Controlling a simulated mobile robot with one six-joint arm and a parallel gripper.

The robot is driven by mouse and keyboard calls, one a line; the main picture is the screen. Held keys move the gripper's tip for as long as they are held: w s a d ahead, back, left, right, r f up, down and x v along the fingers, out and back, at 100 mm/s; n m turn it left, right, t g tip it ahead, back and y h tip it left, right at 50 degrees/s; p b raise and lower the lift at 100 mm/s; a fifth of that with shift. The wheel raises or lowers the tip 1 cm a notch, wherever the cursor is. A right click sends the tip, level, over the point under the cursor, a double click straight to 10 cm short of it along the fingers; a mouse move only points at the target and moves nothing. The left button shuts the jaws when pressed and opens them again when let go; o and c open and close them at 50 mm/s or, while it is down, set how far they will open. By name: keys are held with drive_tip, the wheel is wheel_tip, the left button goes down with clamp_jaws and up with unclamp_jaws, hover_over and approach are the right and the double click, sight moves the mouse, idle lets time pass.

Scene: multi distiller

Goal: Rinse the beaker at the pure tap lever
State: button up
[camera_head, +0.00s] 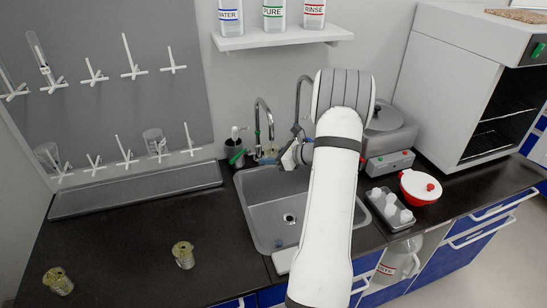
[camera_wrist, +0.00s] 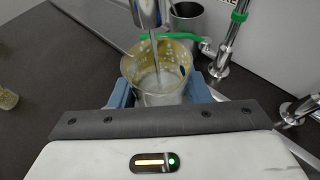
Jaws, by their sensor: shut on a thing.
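My gripper (camera_wrist: 158,88) is shut on a glass beaker (camera_wrist: 142,75), held upright. Yellow residue coats its inside wall and whitish liquid or foam shows inside. The metal tap spout (camera_wrist: 146,12) is right above the beaker, and a thin stream seems to run down into it. The green lever (camera_wrist: 165,36) crosses just behind the beaker's rim, beside the tap column with a green band (camera_wrist: 240,16). In the head view the gripper (camera_head: 288,157) is at the sink's back edge by the green-banded tap (camera_head: 257,130); the beaker (camera_head: 271,150) is partly hidden there.
A grey sink (camera_head: 252,215) lies in the black counter. Two yellowed beakers stand at front left, one near the sink (camera_head: 183,256) and one farther left (camera_head: 58,281). A dark cup (camera_wrist: 187,20) stands behind the tap. A second tap (camera_head: 301,95) rises beside my arm.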

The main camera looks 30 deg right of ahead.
drive_tip(key=s+a+b, duration=0.1)
drive_tip(key=s, duration=0.5)
drive_tip(key=shift+s+a, duration=0.35)
drive_tip(key=shift+s, duration=0.05)
drive_tip(key=shift+b, duration=0.3)
drive_tip(key=s+d+r+m+t+h+b, duration=0.1)
drive_tip(key=s+d+r+m+h+b, duration=0.1)
drive_tip(key=s+d+m+h+b, duration=0.3)
drive_tip(key=d+m+h+b, duration=0.1)
drive_tip(key=m+h+b, duration=0.3)
drive_tip(key=h+b, duration=0.1)
drive_tip(key=shift+s+d+r, duration=0.15)
drive_tip(key=shift+s+d, duration=0.1)
drive_tip(key=shift+s, duration=0.1)
drive_tip(key=shift+a+r+m+t+y+p, duration=0.15)
drive_tip(key=shift+m+t+y+p, duration=0.5)
drive_tip(key=shift+p, duration=1.65)
drive_tip(key=shift+w+a+m+y+p, duration=0.15)
drive_tip(key=shift+m+y+p, duration=0.3)
drive_tip(key=shift+m+p, duration=1.45)
